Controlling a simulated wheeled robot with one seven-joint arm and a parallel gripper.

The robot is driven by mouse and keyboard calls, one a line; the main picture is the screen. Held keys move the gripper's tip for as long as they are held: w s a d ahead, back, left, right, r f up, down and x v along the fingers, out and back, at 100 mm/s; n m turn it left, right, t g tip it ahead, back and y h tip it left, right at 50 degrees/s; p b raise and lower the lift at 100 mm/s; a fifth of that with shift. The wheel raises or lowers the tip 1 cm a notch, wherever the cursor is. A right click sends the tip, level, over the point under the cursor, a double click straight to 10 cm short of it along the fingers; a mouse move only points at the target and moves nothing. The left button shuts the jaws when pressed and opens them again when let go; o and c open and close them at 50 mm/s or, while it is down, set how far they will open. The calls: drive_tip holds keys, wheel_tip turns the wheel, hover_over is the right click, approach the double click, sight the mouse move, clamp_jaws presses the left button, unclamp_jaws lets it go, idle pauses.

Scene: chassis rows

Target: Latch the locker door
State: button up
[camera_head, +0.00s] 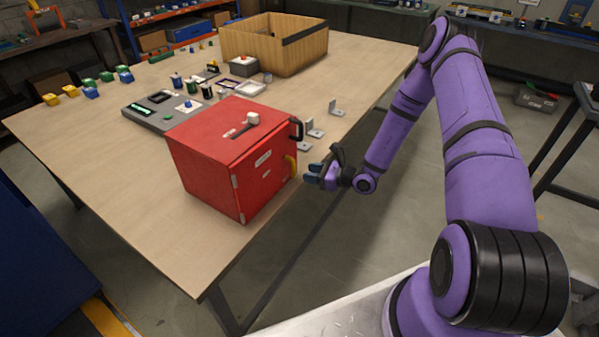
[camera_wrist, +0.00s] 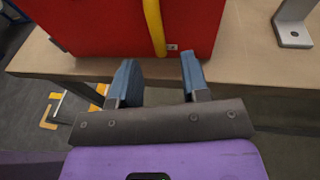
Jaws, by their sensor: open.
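The red locker (camera_head: 215,150) stands on the wooden table, its door (camera_head: 262,172) on the side facing the front right. The door looks shut against the body; I cannot tell whether it is latched. A yellow handle (camera_head: 290,166) and a black handle (camera_head: 296,130) are at the door's right edge. In the wrist view the locker (camera_wrist: 95,25) fills the top and the yellow handle (camera_wrist: 154,25) lies ahead of the fingers. My gripper (camera_head: 312,174) is right of the locker, apart from the yellow handle. In the wrist view my gripper (camera_wrist: 160,78) is open and empty.
Metal angle brackets (camera_head: 315,129) stand on the table (camera_head: 130,215) behind my gripper; one bracket (camera_wrist: 294,25) shows at the wrist view's right. A grey control panel (camera_head: 150,115) and wooden crate (camera_head: 262,50) are behind the locker.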

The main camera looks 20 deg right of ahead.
drive_tip(key=shift+v, duration=2.05)
drive_tip(key=s+a+r+n+g, duration=0.3)
drive_tip(key=r+n, duration=0.2)
drive_tip(key=r, duration=0.4)
drive_tip(key=s+a+r+n+g, duration=0.2)
drive_tip(key=s+r+n+g, duration=0.15)
drive_tip(key=r+n, duration=0.4)
drive_tip(key=s+a+r+n+g, duration=0.3)
drive_tip(key=r+n+g, duration=0.1)
drive_tip(key=r, duration=0.7)
drive_tip(key=s+d+r+n+t+h, duration=0.2)
drive_tip(key=s+r+n+h, duration=0.3)
drive_tip(key=s+r, duration=0.4)
drive_tip(key=s+d+r+n+t+h, duration=0.2)
drive_tip(key=s+r+n+h, duration=0.3)
drive_tip(key=s+r, duration=0.4)
drive_tip(key=shift+s+d+r+t+h, duration=0.35)
drive_tip(key=shift+s+h, duration=0.45)
drive_tip(key=shift+s, duration=1.7)
drive_tip(key=shift+a, duration=0.1)
